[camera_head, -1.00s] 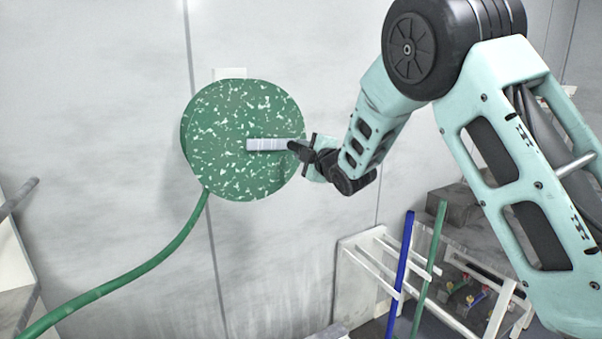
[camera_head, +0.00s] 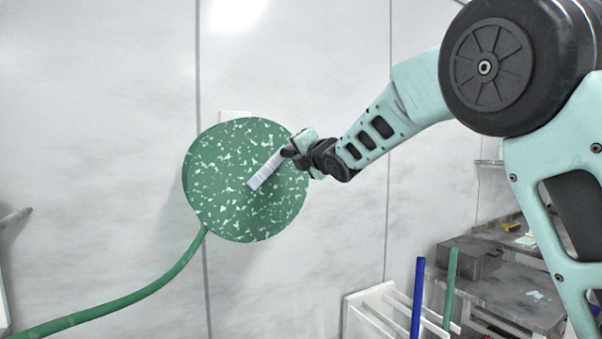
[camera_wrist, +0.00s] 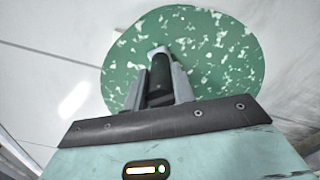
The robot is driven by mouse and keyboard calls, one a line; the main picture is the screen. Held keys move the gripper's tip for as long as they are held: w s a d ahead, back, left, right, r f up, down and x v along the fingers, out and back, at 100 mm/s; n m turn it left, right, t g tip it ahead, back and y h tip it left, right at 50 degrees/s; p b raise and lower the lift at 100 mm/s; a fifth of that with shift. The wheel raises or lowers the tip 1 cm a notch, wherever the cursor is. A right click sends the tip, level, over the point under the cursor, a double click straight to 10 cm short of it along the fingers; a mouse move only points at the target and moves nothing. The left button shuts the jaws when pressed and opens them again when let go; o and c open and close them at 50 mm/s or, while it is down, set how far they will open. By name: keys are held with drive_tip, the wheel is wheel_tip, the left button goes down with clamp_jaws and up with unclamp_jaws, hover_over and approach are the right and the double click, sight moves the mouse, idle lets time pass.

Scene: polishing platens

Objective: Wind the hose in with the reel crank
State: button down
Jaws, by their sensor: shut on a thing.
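The hose reel (camera_head: 225,205) is a round green speckled disc on the grey wall, left of centre in the head view. Its pale crank arm (camera_head: 265,172) runs from near the disc's middle up and to the right. My gripper (camera_head: 292,154) is at the crank's outer end. In the wrist view my gripper (camera_wrist: 160,88) is shut on the dark crank handle (camera_wrist: 160,72), with the reel (camera_wrist: 215,55) behind it. The green hose (camera_head: 150,288) leaves the reel's lower left and runs down to the lower left corner.
A white rack (camera_head: 372,312) stands at the lower right, with a blue pole (camera_head: 417,298) and a green pole (camera_head: 449,290). Behind it a grey block (camera_head: 468,260) sits on a grey bench (camera_head: 520,300). The wall around the reel is clear.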

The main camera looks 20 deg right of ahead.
drive_tip(key=shift+s+a+r+n+b, duration=0.1)
drive_tip(key=shift+a+r+n+b, duration=0.4)
drive_tip(key=shift+a+n+b, duration=0.15)
drive_tip(key=shift+d, duration=0.1)
drive_tip(key=c, duration=1.2)
unclamp_jaws()
drive_tip(key=shift+o, duration=0.2)
